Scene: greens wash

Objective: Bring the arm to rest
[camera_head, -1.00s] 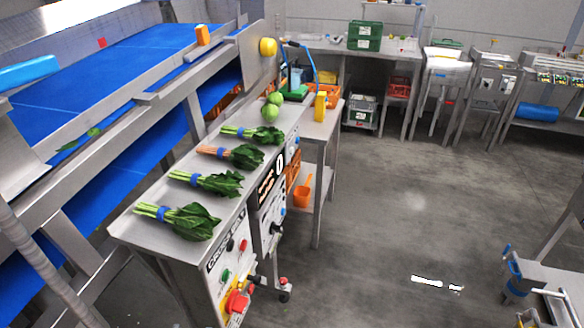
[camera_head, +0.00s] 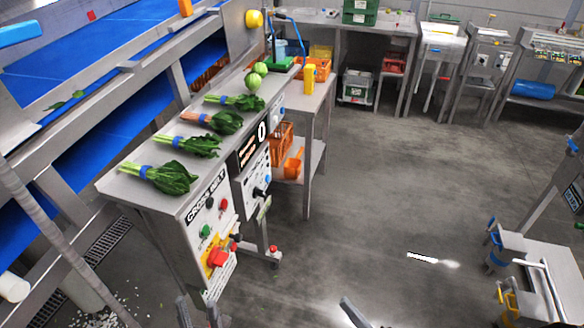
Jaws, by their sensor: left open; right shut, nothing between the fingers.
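My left gripper (camera_head: 197,303) shows at the bottom edge, left of centre, below the control panel. Its two grey fingers stand apart with nothing visible between them. My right gripper (camera_head: 350,309) shows at the bottom edge, right of the left one, over the floor. Its fingers are together and no object shows in it. Most of both arms lies outside the picture. Both grippers appear apart from the steel bench (camera_head: 112,184).
Several bunches of greens, such as the nearest (camera_head: 172,177), and green round vegetables (camera_head: 253,80) lie on the bench. A red button (camera_head: 217,257) is on its front panel. A steel cart (camera_head: 530,265) stands at right. The floor (camera_head: 390,190) between is clear.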

